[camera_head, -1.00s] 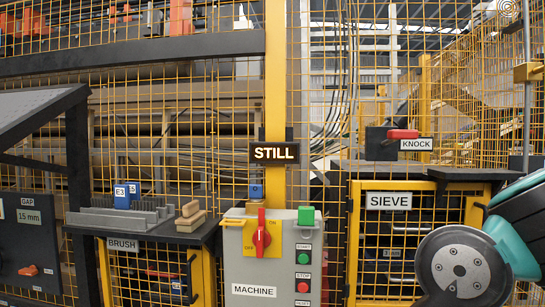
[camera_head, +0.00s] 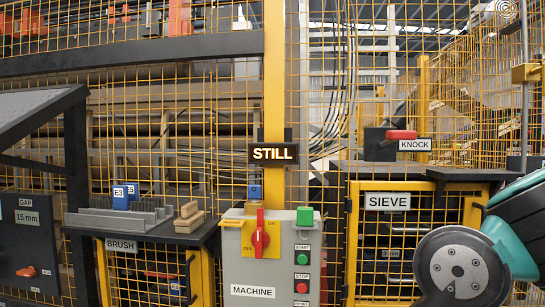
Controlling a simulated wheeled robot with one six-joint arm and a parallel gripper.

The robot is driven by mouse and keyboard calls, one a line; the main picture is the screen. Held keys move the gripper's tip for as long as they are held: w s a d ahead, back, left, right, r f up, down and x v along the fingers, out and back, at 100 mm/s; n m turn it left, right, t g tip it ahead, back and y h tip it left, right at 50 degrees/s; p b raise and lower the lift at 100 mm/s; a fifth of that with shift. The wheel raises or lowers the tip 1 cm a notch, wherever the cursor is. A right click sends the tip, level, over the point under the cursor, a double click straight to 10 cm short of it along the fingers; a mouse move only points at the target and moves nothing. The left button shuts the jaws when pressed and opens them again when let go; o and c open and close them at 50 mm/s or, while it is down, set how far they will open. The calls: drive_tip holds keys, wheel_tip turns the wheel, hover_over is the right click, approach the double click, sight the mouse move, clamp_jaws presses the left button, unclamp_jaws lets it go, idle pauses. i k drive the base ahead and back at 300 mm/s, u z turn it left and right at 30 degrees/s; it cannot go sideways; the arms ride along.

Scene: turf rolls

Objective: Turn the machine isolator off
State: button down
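The machine isolator is a red rotary handle (camera_head: 260,238) on a yellow plate (camera_head: 247,223), fixed to the upper left of the grey MACHINE box (camera_head: 286,272). The handle stands about upright. The plate bears small ON and OFF marks, with OFF at the lower left. Part of my arm (camera_head: 470,262), a grey round joint with teal covers, fills the lower right, well apart from the isolator. My gripper is outside the picture.
Green START, red STOP (camera_head: 302,287) and RESET buttons line the box's right side, with a green block (camera_head: 305,216) on top. A lit sign reads STILL (camera_head: 273,153). A brush shelf (camera_head: 142,230) is left; the SIEVE cabinet (camera_head: 420,240) is right. Yellow mesh stands behind.

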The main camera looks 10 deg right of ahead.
sight(260, 240)
drive_tip(key=u, duration=0.05)
drive_tip(key=k, duration=0.5)
drive_tip(key=u, duration=2.15)
drive_tip(key=i, duration=1.35)
drive_tip(key=z, duration=2.25)
